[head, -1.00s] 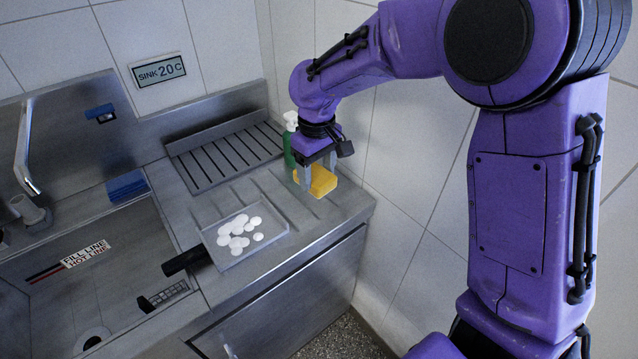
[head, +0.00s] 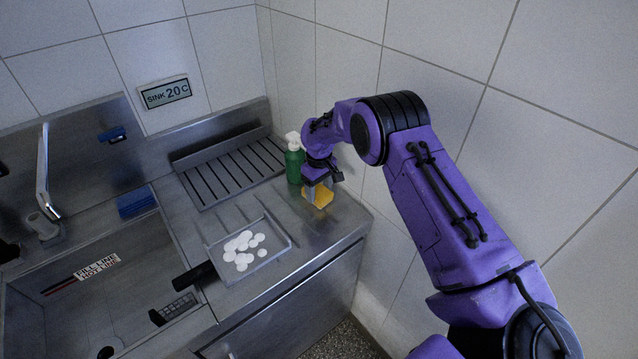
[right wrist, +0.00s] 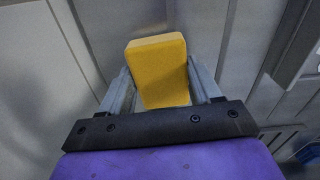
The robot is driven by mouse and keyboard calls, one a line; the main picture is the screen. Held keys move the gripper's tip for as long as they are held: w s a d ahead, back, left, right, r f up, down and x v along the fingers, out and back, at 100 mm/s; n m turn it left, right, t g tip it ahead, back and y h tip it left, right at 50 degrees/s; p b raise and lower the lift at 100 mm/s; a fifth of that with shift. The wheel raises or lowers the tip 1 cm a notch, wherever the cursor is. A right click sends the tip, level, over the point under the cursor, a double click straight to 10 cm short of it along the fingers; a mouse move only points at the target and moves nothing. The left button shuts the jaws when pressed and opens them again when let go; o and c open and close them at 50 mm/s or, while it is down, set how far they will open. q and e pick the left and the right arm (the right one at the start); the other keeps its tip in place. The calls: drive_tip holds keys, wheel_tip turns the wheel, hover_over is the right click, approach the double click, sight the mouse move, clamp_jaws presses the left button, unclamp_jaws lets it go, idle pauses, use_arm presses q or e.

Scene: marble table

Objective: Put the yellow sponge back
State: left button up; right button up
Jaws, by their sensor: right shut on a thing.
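The yellow sponge (head: 318,196) is at the right end of the steel counter, beside the green spray bottle (head: 294,165). My right gripper (head: 316,187) is above it, with the fingers down on the sponge's sides. In the right wrist view the sponge (right wrist: 158,70) sits between the two fingers of the gripper (right wrist: 160,92), which are shut on it. I cannot tell whether the sponge rests on the counter or is just above it. My left gripper is not in view.
A tray of white discs (head: 285,243) with a black handle stands left of the sponge. A slotted drainer (head: 205,185) lies behind. Tiled wall stands close at right.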

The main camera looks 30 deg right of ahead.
sight(319, 190)
drive_tip(key=shift+s+f+b, duration=0.1)
drive_tip(key=shift+f+b, duration=0.2)
drive_tip(key=shift+f, duration=0.05)
drive_tip(key=o, duration=1.1)
drive_tip(key=shift+r+b, duration=0.35)
drive_tip(key=shift+b, duration=0.1)
drive_tip(key=r, duration=0.1)
drive_tip(key=r+b, duration=0.2)
drive_tip(key=shift+w+r, duration=0.25)
drive_tip(key=shift+r+b, duration=0.4)
drive_tip(key=shift+r, duration=2.9)
